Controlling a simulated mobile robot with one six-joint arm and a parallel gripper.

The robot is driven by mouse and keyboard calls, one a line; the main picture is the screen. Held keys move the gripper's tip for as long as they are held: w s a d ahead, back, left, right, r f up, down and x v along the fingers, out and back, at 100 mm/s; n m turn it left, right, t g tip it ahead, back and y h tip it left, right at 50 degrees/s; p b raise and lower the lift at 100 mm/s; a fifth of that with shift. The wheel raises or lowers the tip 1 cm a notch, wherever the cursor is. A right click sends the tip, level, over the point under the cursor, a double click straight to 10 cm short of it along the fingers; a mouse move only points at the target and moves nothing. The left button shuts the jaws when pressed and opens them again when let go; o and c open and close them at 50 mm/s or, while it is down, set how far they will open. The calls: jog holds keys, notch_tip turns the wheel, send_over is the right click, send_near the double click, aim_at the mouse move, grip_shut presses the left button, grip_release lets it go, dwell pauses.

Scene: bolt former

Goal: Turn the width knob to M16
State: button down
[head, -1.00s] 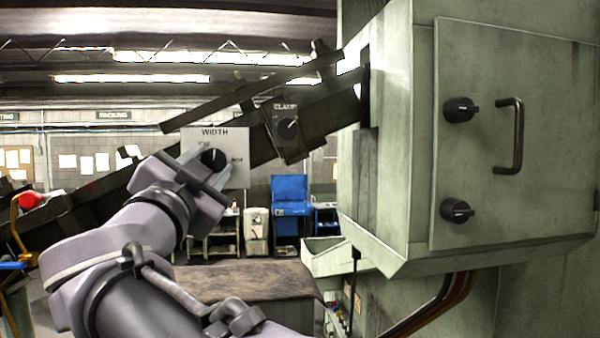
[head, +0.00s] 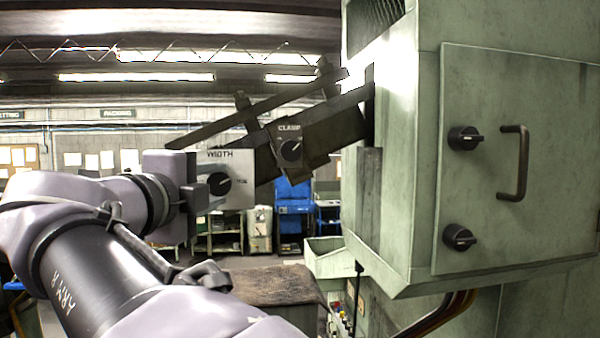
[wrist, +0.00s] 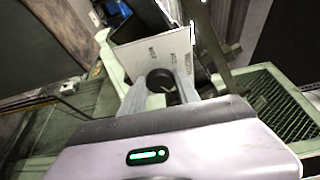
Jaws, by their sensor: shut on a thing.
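The width knob (head: 219,184) is a round black knob on a pale panel labelled WIDTH (head: 239,161). In the wrist view the knob (wrist: 160,80) sits between the two grey fingers of my gripper (wrist: 158,87), which are shut on its sides. In the head view my gripper (head: 212,184) reaches the panel from the left. A white pointer mark shows on the knob's face in the wrist view. The panel's small size marks are too small or too covered to read surely, so I cannot tell which one the pointer meets.
The CLAMP knob (head: 291,148) is on a dark plate just right of the WIDTH panel. A large green machine cabinet (head: 400,200) with two black knobs and a handle (head: 516,162) fills the right. A brown-topped table (head: 265,284) is below.

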jog(key=m+p, duration=0.1)
jog(key=m+g+p, duration=0.1)
jog(key=m+p, duration=0.1)
jog(key=shift+r+y, duration=0.3)
jog(key=shift+m+g+y+p, duration=0.3)
jog(key=shift+m+g+p, duration=0.15)
jog(key=shift+m, duration=0.35)
jog(key=shift+f, duration=0.1)
jog(key=c, duration=0.9)
grip_release()
